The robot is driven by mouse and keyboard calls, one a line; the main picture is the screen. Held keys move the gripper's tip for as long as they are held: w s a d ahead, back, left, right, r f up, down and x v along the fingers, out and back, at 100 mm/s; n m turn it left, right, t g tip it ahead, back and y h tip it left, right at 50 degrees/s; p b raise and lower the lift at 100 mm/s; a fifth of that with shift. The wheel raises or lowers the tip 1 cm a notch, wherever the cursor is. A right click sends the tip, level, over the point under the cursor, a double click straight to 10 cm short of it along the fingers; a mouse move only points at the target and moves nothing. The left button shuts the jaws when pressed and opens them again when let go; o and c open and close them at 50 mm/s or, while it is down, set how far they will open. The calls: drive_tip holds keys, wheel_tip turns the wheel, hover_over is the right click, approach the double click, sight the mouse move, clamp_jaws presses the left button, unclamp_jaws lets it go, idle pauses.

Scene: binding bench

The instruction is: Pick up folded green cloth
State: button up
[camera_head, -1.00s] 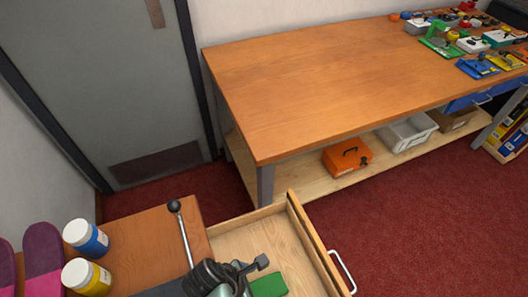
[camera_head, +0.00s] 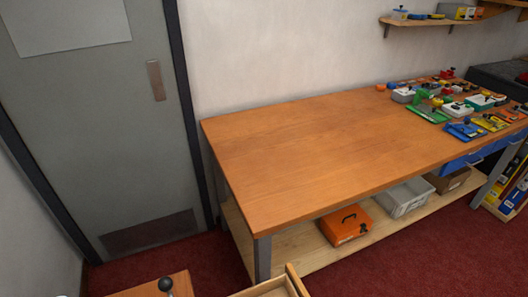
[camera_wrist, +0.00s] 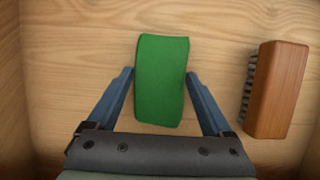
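The folded green cloth (camera_wrist: 161,80) lies on the pale wooden bottom of the drawer (camera_wrist: 80,40) in the wrist view. My gripper (camera_wrist: 160,82) is open, with one blue-grey finger on each side of the cloth. The left finger is close to the cloth's left edge and the right finger is close to its right edge; I cannot tell whether they touch it. In the head view only a corner of the drawer (camera_head: 292,282) shows at the bottom edge, and the cloth and my gripper are out of frame.
A brush with a wooden back (camera_wrist: 278,90) lies in the drawer to the right of the cloth. The large workbench (camera_head: 300,150) has a bare left part and several small items at its far right. An orange case (camera_head: 345,225) and a grey bin (camera_head: 404,198) sit on its lower shelf.

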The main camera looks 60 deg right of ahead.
drive_tip(key=c, duration=0.6)
wheel_tip(320, 180, up, 10)
drive_tip(key=shift+p, duration=0.9)
